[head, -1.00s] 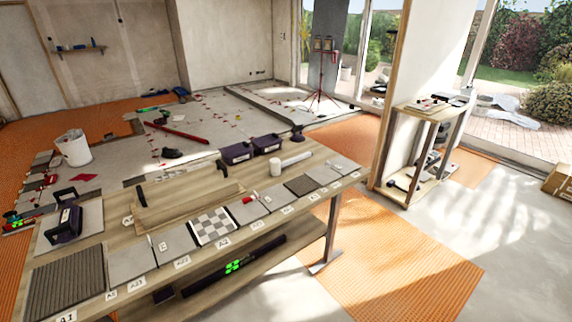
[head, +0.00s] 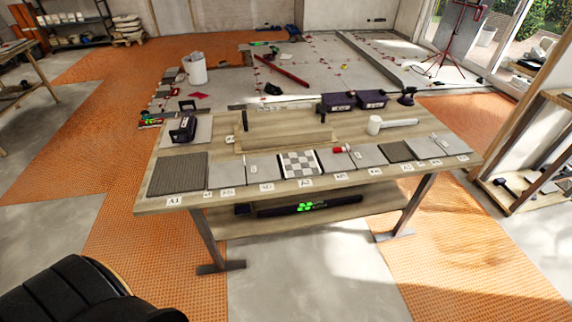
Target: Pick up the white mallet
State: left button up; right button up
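The white mallet (head: 375,125) lies on the right back part of the wooden workbench (head: 290,197). Its pale cylindrical head is at the left end and its light handle points right. It lies just in front of the dark purple boxes and behind the row of tile samples. Neither of my grippers is in the head view.
The bench carries a dark ribbed tile (head: 177,174), a checkered tile (head: 299,164), purple boxes (head: 338,102) and a black suction-cup tool (head: 407,96). A wooden shelf unit (head: 510,188) stands at right. Floor in front of the bench is clear (head: 310,270), except a black object (head: 70,292) at lower left.

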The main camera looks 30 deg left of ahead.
aim_at(394, 123)
jog(key=i+l, duration=0.15)
jog(key=l, duration=0.2)
jog(key=i+l+z, duration=0.15)
jog(key=l, duration=0.2)
jog(key=i+l, duration=0.1)
jog(key=l, duration=0.2)
jog(key=i+l+z, duration=0.15)
jog(key=l, duration=0.2)
